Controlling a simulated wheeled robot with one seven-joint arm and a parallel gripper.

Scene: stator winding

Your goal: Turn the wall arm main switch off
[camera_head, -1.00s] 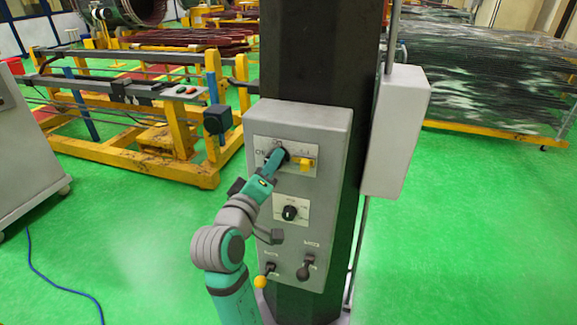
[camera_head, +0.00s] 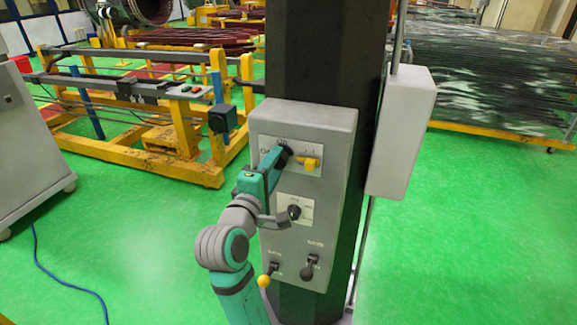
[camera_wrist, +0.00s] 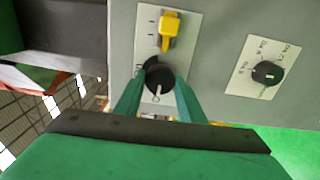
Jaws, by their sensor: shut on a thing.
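A grey control box (camera_head: 335,135) is fixed to a dark column. Its upper white plate carries a black rotary main switch, partly hidden behind my gripper in the head view; it shows as a black round knob (camera_wrist: 158,82) in the wrist view. A yellow handle (camera_head: 311,163) sits to its right on the same plate, and at the top in the wrist view (camera_wrist: 169,30). My gripper (camera_head: 279,159) is at the black knob. In the wrist view its two green fingers (camera_wrist: 157,98) are on either side of the knob, shut on it.
A grey box (camera_head: 402,130) is on the column's right. Green floor is clear at right.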

